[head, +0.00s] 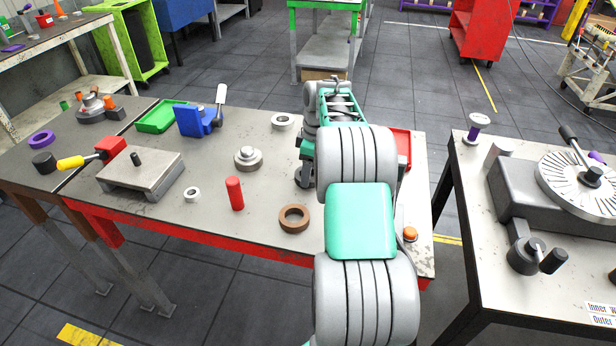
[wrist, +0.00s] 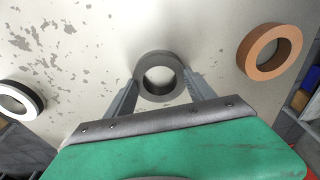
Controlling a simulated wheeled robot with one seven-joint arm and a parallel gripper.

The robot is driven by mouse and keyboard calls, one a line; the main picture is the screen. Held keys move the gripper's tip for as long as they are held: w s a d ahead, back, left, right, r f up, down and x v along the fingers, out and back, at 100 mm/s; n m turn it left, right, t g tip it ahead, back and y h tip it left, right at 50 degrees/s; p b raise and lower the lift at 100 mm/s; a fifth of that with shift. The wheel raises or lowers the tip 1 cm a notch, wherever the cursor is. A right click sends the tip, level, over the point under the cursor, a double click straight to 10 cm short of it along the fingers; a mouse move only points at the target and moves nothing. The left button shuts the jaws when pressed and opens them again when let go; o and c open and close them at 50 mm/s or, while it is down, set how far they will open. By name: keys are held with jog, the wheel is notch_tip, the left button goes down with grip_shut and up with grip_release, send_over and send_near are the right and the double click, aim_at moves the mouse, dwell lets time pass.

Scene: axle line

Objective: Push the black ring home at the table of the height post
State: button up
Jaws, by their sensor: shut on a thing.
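A dark grey to black ring (wrist: 160,56) is between the two fingers of my gripper (wrist: 159,88) in the wrist view. The fingers hold it from outside, on opposite sides. Pale, worn table surface shows behind it and through its hole. I cannot tell whether it touches the table. In the head view my arm hides the ring and most of the gripper. On the main table (head: 215,215), a grey block with a short dark post (head: 137,158) stands at left and a stepped grey hub (head: 247,160) at centre. I cannot tell which thing is the height post.
A brown ring (head: 294,219), red cylinder (head: 235,193), small white ring (head: 192,195) and another pale ring (head: 283,122) are on the table. A blue block (head: 190,122) and green tray (head: 160,117) stand behind. The right table holds a round slotted plate (head: 580,185).

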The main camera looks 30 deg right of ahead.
jog(key=c, duration=0.4)
jog(key=shift+r, duration=0.15)
